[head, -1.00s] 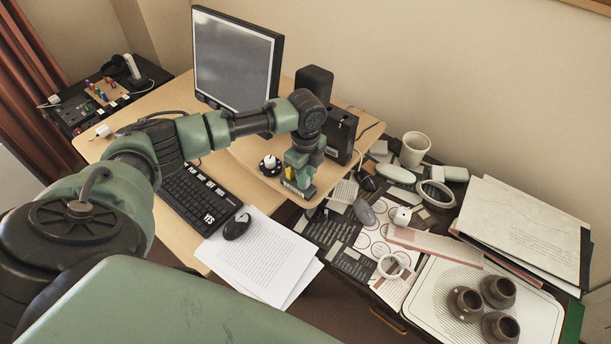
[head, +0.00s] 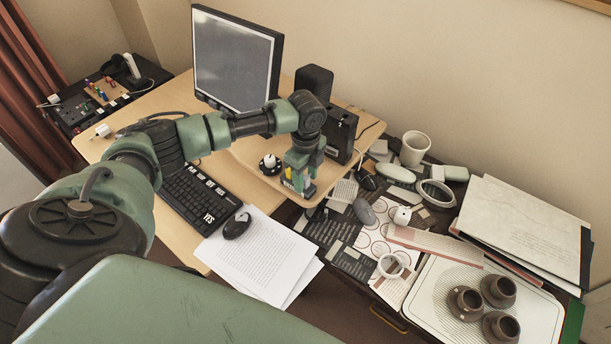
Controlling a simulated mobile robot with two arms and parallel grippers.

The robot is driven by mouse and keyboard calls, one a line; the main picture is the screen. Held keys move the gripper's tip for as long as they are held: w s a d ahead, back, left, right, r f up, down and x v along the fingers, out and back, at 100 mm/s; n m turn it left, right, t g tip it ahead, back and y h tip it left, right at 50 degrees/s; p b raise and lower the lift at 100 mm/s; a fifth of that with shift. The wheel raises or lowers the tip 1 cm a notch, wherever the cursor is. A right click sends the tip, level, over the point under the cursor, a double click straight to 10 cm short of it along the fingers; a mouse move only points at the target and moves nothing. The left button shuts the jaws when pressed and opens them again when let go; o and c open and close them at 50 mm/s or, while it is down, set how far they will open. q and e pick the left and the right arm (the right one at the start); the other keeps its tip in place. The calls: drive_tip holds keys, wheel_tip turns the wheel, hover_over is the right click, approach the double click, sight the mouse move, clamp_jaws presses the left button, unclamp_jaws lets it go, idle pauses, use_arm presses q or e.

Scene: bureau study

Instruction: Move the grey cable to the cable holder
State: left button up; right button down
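My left gripper (head: 298,190) hangs over the front right edge of the desk, pointing down, right of the keyboard. Its fingertips are small and dark, and I cannot tell if they are apart or hold anything. A dark grey cable (head: 150,121) lies on the desk's left part, partly behind my arm. A white plug (head: 102,131) lies near its left end. I cannot tell for sure which thing is the cable holder. A small black round stand with a white top (head: 269,163) is on the desk just left of the gripper. My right gripper is not in view.
A monitor (head: 236,58), keyboard (head: 197,194), mouse (head: 237,226) and papers (head: 258,258) occupy the desk (head: 322,181). A speaker (head: 313,84) stands behind the gripper. The lower cabinet at right holds a white cup (head: 414,149), a tray with brown cups (head: 432,298) and clutter.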

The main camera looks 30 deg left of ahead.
sight(306, 177)
use_arm(q)
wheel_tip(306, 177, up, 8)
drive_tip(key=shift+f+b, duration=0.1)
drive_tip(key=shift+b, duration=0.6)
drive_tip(key=s+d+f+n+t+h, duration=0.1)
drive_tip(key=s+d+f, duration=0.3)
drive_tip(key=d, duration=0.4)
drive_tip(key=s+d+f+n+h, duration=0.1)
drive_tip(key=s+d+f, duration=0.4)
drive_tip(key=d, duration=0.3)
drive_tip(key=s+d+n+t, duration=0.2)
drive_tip(key=s+d+n, duration=0.1)
drive_tip(key=s+n, duration=0.55)
drive_tip(key=s+a+n+y, duration=0.2)
drive_tip(key=s+a+n, duration=0.5)
drive_tip(key=s, duration=0.1)
wheel_tip(306, 177, down, 26)
drive_tip(key=s, duration=0.2)
drive_tip(key=s+a+f+g, duration=0.2)
drive_tip(key=s+a+f, duration=0.1)
drive_tip(key=s+f, duration=1.3)
drive_tip(key=shift+s+f+m+b, duration=0.2)
drive_tip(key=shift+s+m+b, duration=0.15)
drive_tip(key=shift+m, duration=0.1)
